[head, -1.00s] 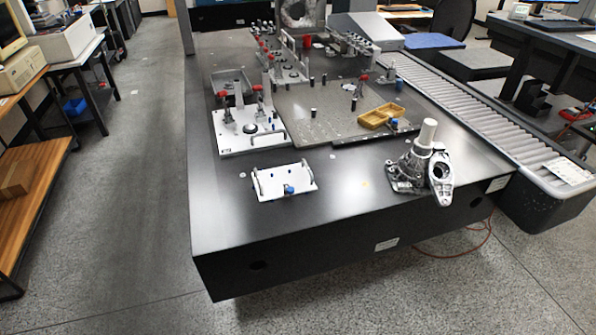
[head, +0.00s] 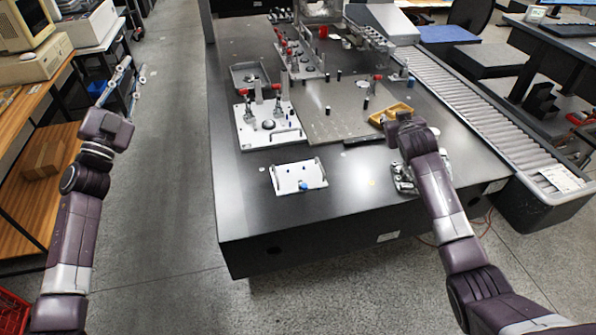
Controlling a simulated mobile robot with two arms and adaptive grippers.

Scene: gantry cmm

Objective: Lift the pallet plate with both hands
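A small white plate (head: 298,177) lies flat near the table's front edge. It has a raised handle at its left and right ends and a blue part at its front. My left gripper (head: 131,80) is open and empty, out over the floor left of the table, apart from both plates.
The dark table (head: 245,205) has free room around the small plate. A grey metal casting (head: 403,180) is partly hidden behind my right arm. A yellow tray (head: 381,117) sits on the grey fixture plate (head: 335,122). A roller conveyor (head: 480,115) runs along the right.

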